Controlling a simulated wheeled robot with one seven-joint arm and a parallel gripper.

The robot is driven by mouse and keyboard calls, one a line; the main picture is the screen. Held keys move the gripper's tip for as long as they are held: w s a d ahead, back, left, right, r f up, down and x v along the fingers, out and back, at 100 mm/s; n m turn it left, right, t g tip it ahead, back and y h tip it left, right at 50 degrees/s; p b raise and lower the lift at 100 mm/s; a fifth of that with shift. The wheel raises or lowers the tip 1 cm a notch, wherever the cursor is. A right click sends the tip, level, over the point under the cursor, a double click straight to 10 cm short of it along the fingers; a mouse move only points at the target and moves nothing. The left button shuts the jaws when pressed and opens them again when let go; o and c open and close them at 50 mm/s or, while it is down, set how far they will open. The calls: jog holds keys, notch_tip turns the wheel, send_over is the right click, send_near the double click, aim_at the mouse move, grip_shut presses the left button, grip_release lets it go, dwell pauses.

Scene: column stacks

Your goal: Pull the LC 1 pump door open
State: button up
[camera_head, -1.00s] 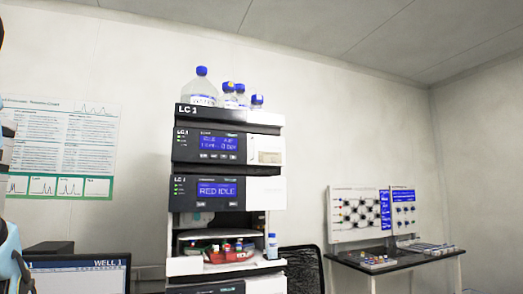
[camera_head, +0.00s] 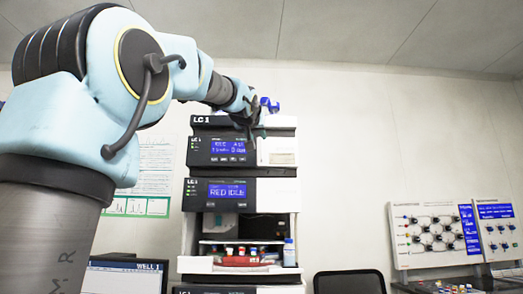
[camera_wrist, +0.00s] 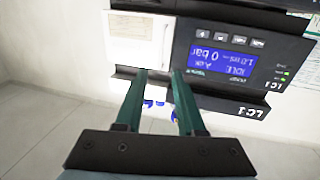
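The LC 1 pump module (camera_head: 229,149) is the top unit of the stack, with a lit blue display. Its door seems to be the white panel with a cream window (camera_head: 278,150) at the right end of the unit. The panel lies flat against the front and looks shut. In the wrist view, which is upside down, the white panel (camera_wrist: 138,39) sits left of the display (camera_wrist: 222,62). My gripper (camera_wrist: 160,73) is open and empty. In the head view my gripper (camera_head: 250,118) is small and dark.
Blue-capped bottles (camera_head: 269,104) stand on top of the stack, partly behind my wrist. A monitor (camera_head: 124,277) is lower left, a chair (camera_head: 349,283) lower right, and a panel board (camera_head: 436,236) far right.

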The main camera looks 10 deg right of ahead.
jog(key=p+x, duration=0.3)
jog(key=x, duration=0.7)
jog(key=shift+a, duration=0.2)
grip_shut()
dwell(1.0)
